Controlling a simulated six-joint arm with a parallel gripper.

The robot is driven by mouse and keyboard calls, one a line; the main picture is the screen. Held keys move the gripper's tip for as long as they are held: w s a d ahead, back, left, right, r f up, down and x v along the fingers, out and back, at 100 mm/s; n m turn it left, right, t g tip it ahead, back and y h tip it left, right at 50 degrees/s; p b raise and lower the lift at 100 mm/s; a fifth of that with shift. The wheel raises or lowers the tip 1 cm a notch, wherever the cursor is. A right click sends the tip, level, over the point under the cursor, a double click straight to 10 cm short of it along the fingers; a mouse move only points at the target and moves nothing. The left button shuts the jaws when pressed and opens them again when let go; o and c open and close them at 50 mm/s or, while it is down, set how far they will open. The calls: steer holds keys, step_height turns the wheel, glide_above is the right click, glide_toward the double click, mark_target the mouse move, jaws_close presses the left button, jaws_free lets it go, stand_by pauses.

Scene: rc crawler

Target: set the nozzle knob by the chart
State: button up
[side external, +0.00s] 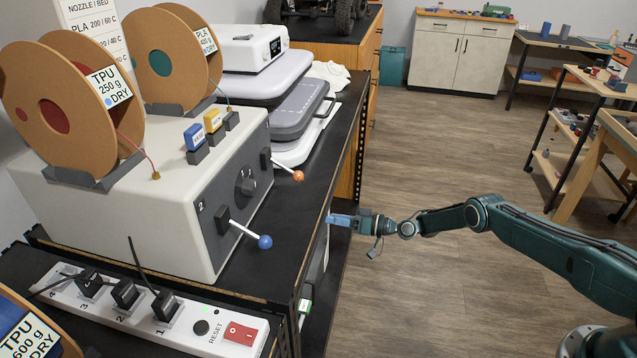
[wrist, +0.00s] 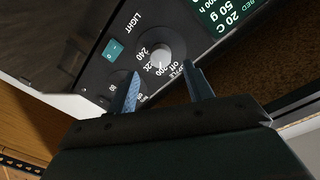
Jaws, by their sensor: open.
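In the wrist view, a round grey nozzle knob (wrist: 162,52) sits on a black panel, with "off", "200" and "240" readable around it. I cannot tell which mark it points to. My gripper (wrist: 163,86) is open and empty, its two blue fingers apart, just short of the knob and apart from it. In the side view, my gripper (side external: 334,219) is at the bench's right edge, and the knob is hidden there. The chart (side external: 92,32) hangs at the upper left, partly cut off and covered by a spool; it reads "NOZZLE / BED" and "PLA 200 / 60 C".
A second dial (wrist: 117,84) lies partly behind the left finger. A teal button (wrist: 113,50) sits near "LIGHT", and a green display (wrist: 228,14) is at the top right.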

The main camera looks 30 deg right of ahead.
steer(key=v, duration=0.9)
steer(key=shift+s+d, duration=0.15)
steer(key=shift+s, duration=0.1)
